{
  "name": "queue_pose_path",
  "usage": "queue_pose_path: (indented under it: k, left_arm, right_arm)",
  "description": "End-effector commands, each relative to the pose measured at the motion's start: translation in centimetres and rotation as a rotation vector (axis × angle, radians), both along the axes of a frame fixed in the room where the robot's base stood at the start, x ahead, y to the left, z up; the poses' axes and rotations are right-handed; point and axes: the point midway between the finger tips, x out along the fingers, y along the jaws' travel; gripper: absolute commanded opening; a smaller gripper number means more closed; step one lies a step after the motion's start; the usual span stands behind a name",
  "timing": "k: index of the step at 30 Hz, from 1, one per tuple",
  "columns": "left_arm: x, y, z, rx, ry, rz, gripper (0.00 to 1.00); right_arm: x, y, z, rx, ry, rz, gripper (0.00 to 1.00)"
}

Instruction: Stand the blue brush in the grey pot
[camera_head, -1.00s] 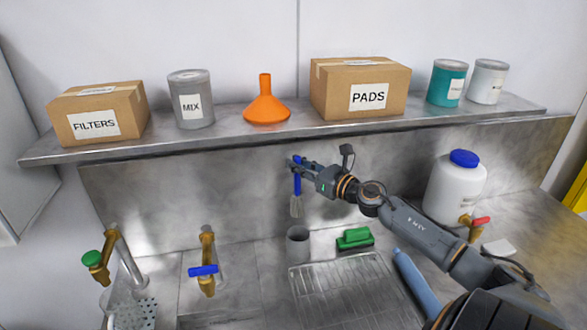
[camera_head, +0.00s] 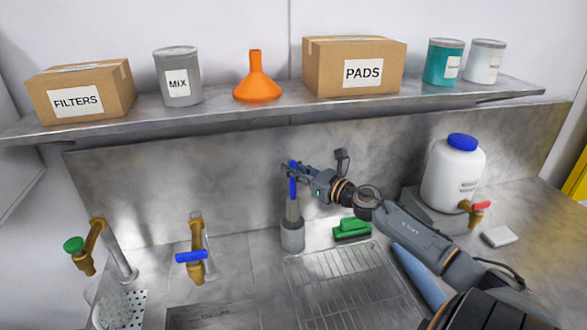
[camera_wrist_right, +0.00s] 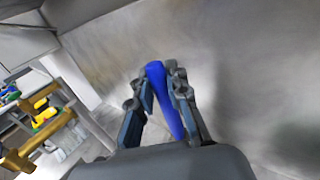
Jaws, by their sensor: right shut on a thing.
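The blue brush (camera_head: 293,188) hangs upright from my right gripper (camera_head: 291,169), with its blue handle up and its grey head down. My right gripper is shut on the handle; the blue handle also shows between the fingers in the right wrist view (camera_wrist_right: 164,98). The grey pot (camera_head: 292,238) stands on the steel counter by the back wall, directly below the brush. The lower end of the brush head meets the pot's mouth and seems to be inside it; how deep is hidden. My left gripper is not in view.
A green scrubbing brush (camera_head: 352,229) lies just right of the pot, beside the ribbed drainer (camera_head: 345,280). A blue-handled tap (camera_head: 193,255) stands to the left. A white jug (camera_head: 452,175) is at the right. The shelf (camera_head: 225,116) runs above my gripper.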

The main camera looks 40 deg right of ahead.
Motion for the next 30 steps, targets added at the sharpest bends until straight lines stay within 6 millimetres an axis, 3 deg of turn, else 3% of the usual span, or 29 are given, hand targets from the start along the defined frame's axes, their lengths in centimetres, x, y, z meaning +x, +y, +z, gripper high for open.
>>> queue_pose_path:
  k: [21,30]
  left_arm:
    - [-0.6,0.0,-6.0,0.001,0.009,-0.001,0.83]
    - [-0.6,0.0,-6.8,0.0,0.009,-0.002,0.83]
  right_arm:
    - [0.0,-0.1,-6.2,0.0,-0.001,-0.001,0.0]
    - [0.0,-0.1,-7.0,0.0,-0.001,-0.001,0.0]
